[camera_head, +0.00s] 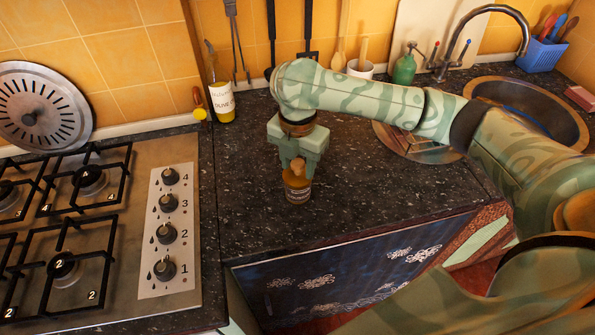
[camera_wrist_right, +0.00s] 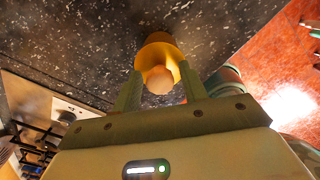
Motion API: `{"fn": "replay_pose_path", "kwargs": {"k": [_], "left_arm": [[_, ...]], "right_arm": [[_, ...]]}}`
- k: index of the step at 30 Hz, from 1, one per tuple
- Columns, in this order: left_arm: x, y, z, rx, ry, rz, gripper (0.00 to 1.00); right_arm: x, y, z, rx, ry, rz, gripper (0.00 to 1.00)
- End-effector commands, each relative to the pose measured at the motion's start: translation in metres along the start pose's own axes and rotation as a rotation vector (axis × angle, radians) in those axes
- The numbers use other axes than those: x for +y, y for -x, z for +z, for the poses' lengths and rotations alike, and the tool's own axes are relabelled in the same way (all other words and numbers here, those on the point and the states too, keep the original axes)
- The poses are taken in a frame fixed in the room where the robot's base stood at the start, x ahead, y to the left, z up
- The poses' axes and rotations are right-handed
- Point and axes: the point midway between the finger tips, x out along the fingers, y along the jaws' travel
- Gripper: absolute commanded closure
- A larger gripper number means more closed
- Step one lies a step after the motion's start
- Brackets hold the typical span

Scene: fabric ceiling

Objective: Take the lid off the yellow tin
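The small yellow tin (camera_head: 298,193) stands upright on the dark speckled counter near its front edge. It also shows in the right wrist view (camera_wrist_right: 157,50). A round, light-brown knob (camera_wrist_right: 159,80) sits at its top; the lid's rim cannot be made out. My right gripper (camera_head: 297,168) points down over the tin from above. In the wrist view its two fingers (camera_wrist_right: 160,74) stand apart on either side of the knob, with gaps between them and it. It is open and holds nothing. My left gripper is in neither view.
A gas hob (camera_head: 120,262) with knobs lies left of the counter (camera_head: 250,215). A round sink (camera_head: 560,120), green soap bottle (camera_head: 404,70) and blue basket (camera_head: 540,55) are at the right. The counter around the tin is clear.

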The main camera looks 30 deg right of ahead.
Motion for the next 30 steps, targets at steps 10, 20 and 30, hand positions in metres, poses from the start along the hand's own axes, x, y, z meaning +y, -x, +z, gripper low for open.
{"fn": "replay_pose_path", "kwargs": {"k": [10,20,30], "left_arm": [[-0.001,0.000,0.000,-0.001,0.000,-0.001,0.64],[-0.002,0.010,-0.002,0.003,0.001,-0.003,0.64],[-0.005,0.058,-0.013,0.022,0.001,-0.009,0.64]], "right_arm": [[0.000,0.000,0.000,0.000,0.000,-0.001,0.94],[0.000,0.017,0.001,-0.002,-0.002,0.001,0.94],[-0.020,0.096,-0.040,-0.003,0.003,0.004,0.94]]}}
